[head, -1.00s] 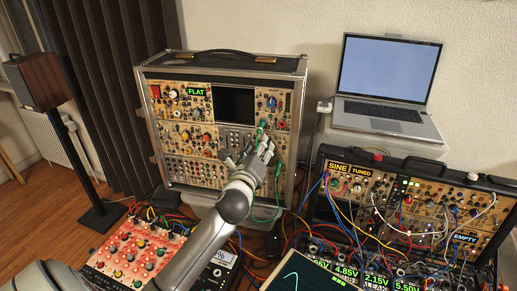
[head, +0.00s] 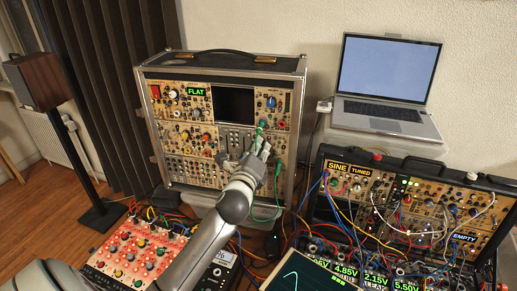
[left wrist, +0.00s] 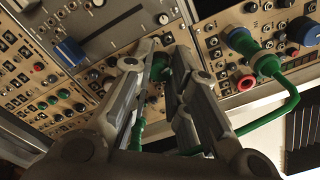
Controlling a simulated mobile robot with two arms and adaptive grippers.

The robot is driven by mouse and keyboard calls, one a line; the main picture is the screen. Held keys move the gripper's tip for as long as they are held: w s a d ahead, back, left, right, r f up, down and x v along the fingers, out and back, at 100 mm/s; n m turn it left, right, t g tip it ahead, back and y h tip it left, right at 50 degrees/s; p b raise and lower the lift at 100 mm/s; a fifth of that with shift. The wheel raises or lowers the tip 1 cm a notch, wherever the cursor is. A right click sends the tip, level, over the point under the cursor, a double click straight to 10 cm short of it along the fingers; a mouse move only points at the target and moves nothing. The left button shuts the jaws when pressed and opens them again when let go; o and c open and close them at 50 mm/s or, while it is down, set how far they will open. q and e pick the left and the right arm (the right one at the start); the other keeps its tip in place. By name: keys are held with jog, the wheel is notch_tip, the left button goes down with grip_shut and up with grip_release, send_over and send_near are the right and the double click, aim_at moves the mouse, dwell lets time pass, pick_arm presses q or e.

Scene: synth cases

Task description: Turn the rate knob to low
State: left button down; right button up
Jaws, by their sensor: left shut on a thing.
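My left gripper (head: 262,150) is at the lower right of the tall case's panel (head: 205,176). In the left wrist view its fingers (left wrist: 160,62) are closed around a green plug (left wrist: 159,70), mostly hidden between them. A green cable (left wrist: 290,103) runs below the fingers and loops up at the right to another green plug (left wrist: 267,65) on the panel. I cannot read any knob's label, so I cannot tell which is the rate knob. A blue knob (head: 271,102) shows at the panel's upper right. My right gripper is not in view.
A second synth case (head: 400,195) with many patch cables stands at the right, below an open laptop (head: 385,85). A speaker (head: 38,82) stands at the far left.

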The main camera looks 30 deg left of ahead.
aim_at(262, 113)
pick_arm(q)
jog(key=n+y+p, duration=0.1)
jog(key=n, duration=2.2)
jog(key=shift+d+f+n, duration=0.1)
jog(key=shift+f+n, duration=0.05)
jog(key=shift+n, duration=0.15)
jog(key=c, duration=1.3)
grip_release()
jog(key=shift+c, duration=0.2)
notch_tip(262, 113, up, 10)
jog(key=shift+r, duration=0.1)
jog(key=shift+f, duration=0.2)
